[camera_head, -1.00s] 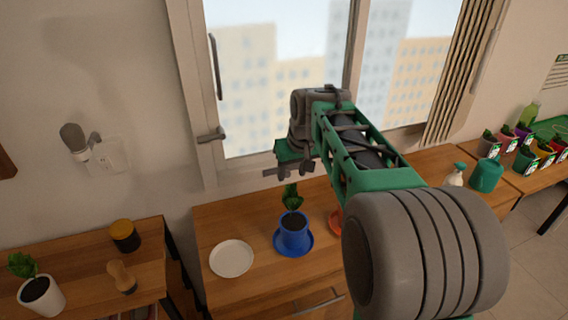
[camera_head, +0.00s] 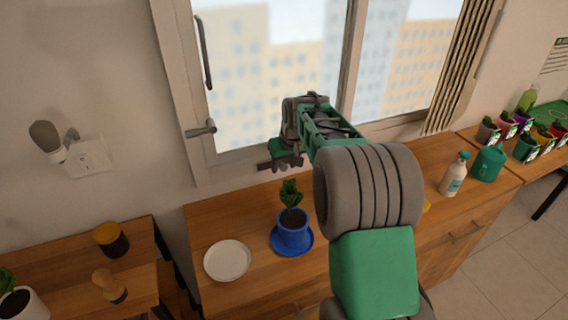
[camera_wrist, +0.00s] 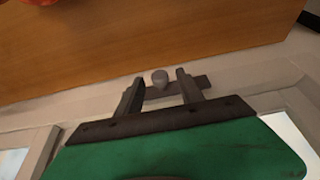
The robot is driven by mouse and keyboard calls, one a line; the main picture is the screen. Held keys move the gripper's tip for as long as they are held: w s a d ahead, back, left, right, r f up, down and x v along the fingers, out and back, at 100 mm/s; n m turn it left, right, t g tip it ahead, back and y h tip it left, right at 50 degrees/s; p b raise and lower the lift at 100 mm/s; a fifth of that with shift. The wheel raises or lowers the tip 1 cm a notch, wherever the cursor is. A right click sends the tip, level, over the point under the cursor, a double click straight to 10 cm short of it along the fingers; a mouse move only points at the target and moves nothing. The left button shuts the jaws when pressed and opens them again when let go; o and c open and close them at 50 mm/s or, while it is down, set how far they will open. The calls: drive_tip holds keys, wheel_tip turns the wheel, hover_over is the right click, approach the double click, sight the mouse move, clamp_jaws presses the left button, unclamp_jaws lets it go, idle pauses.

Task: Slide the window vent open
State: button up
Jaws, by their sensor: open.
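The window (camera_head: 270,80) has a pale frame with two panes. In the wrist view, a dark grey bar with a small round knob (camera_wrist: 160,77), which looks like the vent slider, sits on the pale lower frame. My gripper (camera_head: 279,165) is at the bottom of the window frame in the head view. In the wrist view, its fingers (camera_wrist: 158,84) are apart and point at the bar, one on each side of the knob. I cannot tell whether they touch it.
A blue potted plant (camera_head: 292,232) and a white plate (camera_head: 228,260) stand on the wooden counter (camera_head: 255,207) below my gripper. A grey window handle (camera_head: 201,128) is to the left.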

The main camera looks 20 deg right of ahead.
drive_tip(key=shift+c, duration=0.4)
clamp_jaws()
idle(0.9)
